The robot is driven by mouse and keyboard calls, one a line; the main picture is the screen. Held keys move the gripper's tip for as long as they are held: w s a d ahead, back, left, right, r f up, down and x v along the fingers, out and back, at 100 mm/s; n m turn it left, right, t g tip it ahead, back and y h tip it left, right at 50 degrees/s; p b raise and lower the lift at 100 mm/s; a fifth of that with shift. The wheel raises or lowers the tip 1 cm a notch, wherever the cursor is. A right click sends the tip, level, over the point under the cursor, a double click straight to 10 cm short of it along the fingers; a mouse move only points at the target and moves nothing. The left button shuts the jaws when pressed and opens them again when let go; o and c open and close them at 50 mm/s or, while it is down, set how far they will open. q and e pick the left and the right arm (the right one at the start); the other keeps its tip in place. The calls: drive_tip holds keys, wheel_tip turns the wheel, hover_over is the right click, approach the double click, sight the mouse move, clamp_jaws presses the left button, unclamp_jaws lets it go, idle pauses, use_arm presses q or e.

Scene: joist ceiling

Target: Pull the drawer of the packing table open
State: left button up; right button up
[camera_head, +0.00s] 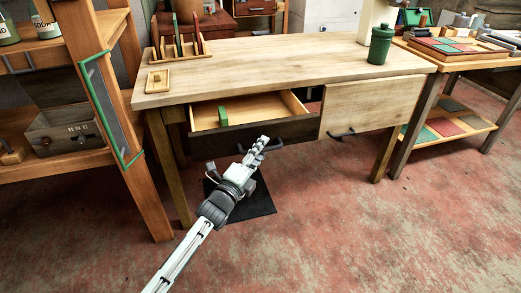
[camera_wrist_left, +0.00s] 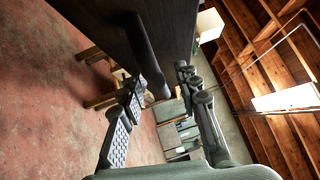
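The packing table (camera_head: 270,80) has a light wood top. Its left drawer (camera_head: 255,108) stands partly open, with a dark front and a pale inside. A small green block (camera_head: 222,116) lies in it. My left gripper (camera_head: 262,144) is at the drawer front, by the dark bar handle (camera_head: 288,142). In the left wrist view, the handle (camera_wrist_left: 148,60) lies between the two fingers of the left gripper (camera_wrist_left: 160,75), nearer the left finger. The fingers stand apart, with a gap beside the handle. Whether a finger touches the handle is unclear. My right gripper is in neither view.
A closed light wood front (camera_head: 370,104) with its own handle is on the table's right. A wooden rack (camera_head: 182,50), a small tray (camera_head: 158,80) and a green canister (camera_head: 381,44) stand on top. A shelf unit (camera_head: 85,100) flanks the left. Red floor (camera_head: 320,220) in front is open.

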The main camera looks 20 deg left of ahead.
use_arm(q)
drive_tip(key=shift+s, duration=0.1)
drive_tip(key=v, duration=1.1)
drive_tip(key=shift+s, duration=0.4)
drive_tip(key=shift+a+f, duration=0.1)
drive_tip(key=shift+f, duration=0.05)
drive_tip(key=s+a+f+n+g+y, duration=0.2)
drive_tip(key=s+f+n+g+y, duration=0.15)
drive_tip(key=f+n, duration=0.35)
drive_tip(key=s+a+f+n+g+y, duration=0.25)
drive_tip(key=s+f+n+g, duration=0.2)
drive_tip(key=f, duration=0.45)
drive_tip(key=s+f+n+g, duration=0.4)
drive_tip(key=s, duration=0.4)
drive_tip(key=s+f+n+g+h, duration=0.1)
drive_tip(key=s+f+n+g, duration=0.3)
drive_tip(key=s, duration=0.4)
drive_tip(key=shift+s+n, duration=0.2)
drive_tip(key=shift+n, duration=0.15)
